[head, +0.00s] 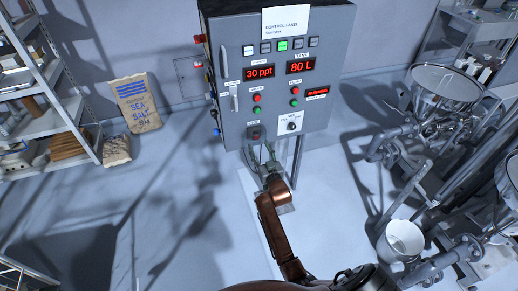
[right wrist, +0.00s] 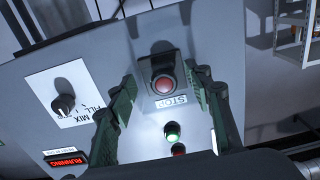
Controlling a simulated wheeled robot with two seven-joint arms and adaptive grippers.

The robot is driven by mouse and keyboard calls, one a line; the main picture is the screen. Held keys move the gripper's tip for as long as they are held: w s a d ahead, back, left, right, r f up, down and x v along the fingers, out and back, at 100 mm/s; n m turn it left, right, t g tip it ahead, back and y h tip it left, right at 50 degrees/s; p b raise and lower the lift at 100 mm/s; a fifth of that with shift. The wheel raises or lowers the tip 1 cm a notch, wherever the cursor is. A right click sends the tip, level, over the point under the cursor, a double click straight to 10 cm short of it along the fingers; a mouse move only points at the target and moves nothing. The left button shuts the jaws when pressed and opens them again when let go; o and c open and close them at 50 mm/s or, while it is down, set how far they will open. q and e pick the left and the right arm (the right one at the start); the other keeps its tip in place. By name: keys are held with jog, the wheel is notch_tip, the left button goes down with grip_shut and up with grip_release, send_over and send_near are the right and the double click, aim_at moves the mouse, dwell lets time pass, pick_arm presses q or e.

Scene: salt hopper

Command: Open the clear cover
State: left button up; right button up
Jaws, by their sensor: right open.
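The grey control cabinet (head: 275,75) stands at the back centre. Low on its left side is a red stop button (head: 255,136) in a dark, boxy housing. In the right wrist view the red button (right wrist: 163,85) sits in its housing beside a STOP label (right wrist: 171,101). A clear cover cannot be made out separately from this housing. My right gripper (head: 262,155) is just below the button, open and empty. In the right wrist view its green fingers (right wrist: 165,77) stand on either side of the housing; whether they touch it is unclear. My left gripper is not in view.
A shelf (head: 45,95) and a salt sack (head: 137,103) stand left. A hopper (head: 443,90) and a white bucket (head: 400,241) stand right.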

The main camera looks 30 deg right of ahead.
jog(key=shift+w+d, duration=0.1)
jog(key=shift+w, duration=0.1)
grip_shut()
dwell(0.6)
